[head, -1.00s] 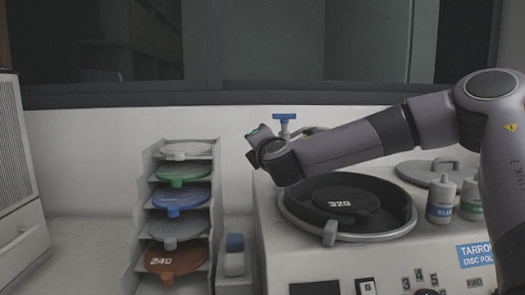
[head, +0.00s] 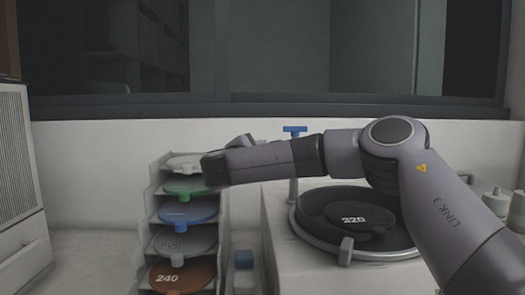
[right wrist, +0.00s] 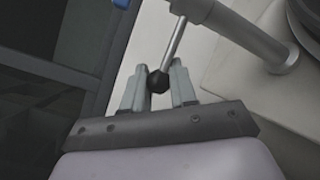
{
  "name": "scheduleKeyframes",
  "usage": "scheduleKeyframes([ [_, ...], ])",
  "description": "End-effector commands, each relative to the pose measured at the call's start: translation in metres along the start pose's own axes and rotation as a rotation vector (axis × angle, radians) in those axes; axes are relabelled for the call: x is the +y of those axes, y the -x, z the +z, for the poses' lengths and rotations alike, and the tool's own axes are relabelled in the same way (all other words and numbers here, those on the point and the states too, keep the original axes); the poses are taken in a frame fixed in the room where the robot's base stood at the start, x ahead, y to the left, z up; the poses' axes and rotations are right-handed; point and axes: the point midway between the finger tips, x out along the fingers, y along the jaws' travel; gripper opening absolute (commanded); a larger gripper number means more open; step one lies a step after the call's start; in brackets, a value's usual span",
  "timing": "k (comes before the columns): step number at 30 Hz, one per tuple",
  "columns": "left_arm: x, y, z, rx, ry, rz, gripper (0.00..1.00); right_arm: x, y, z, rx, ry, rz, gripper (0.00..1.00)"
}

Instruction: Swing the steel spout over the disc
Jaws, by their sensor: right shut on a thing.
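The steel spout's upright post (head: 293,190) stands at the left rim of the polisher bowl, topped by a blue tap handle (head: 295,130). My right arm hides the rest of the spout in the head view. In the right wrist view the steel pipe (right wrist: 245,38) runs down to a collar, and a thin rod from it ends in a black ball knob (right wrist: 157,80). My right gripper (right wrist: 159,68) is shut on this knob. The dark disc (head: 350,208), with a white number, lies in the bowl, partly hidden by my arm. My left gripper is not in view.
A rack of coloured discs (head: 150,225) stands left of the polisher, close under my right forearm. A white cabinet (head: 20,190) is at far left. The wall and window lie behind.

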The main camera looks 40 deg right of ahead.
Motion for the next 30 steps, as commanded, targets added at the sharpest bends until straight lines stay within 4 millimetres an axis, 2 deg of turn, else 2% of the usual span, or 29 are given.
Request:
scheduleKeyframes([
  [16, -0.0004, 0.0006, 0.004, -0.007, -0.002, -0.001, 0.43, -0.0004, -0.0036, 0.0018, -0.028, 0.004, -0.014, 0.0],
  [17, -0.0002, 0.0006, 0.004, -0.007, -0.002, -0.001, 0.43, -0.0004, -0.0036, 0.0018, -0.028, 0.003, -0.014, 0.3],
  [18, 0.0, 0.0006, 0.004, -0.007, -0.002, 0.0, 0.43, -0.0003, -0.0036, 0.0018, -0.027, 0.003, -0.014, 0.43],
  [19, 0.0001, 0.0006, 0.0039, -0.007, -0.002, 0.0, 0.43, -0.0003, -0.0035, 0.0017, -0.027, 0.003, -0.014, 0.5],
  [30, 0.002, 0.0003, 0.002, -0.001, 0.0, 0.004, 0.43, -0.0002, 0.0037, -0.0007, -0.019, 0.001, -0.011, 0.5],
])
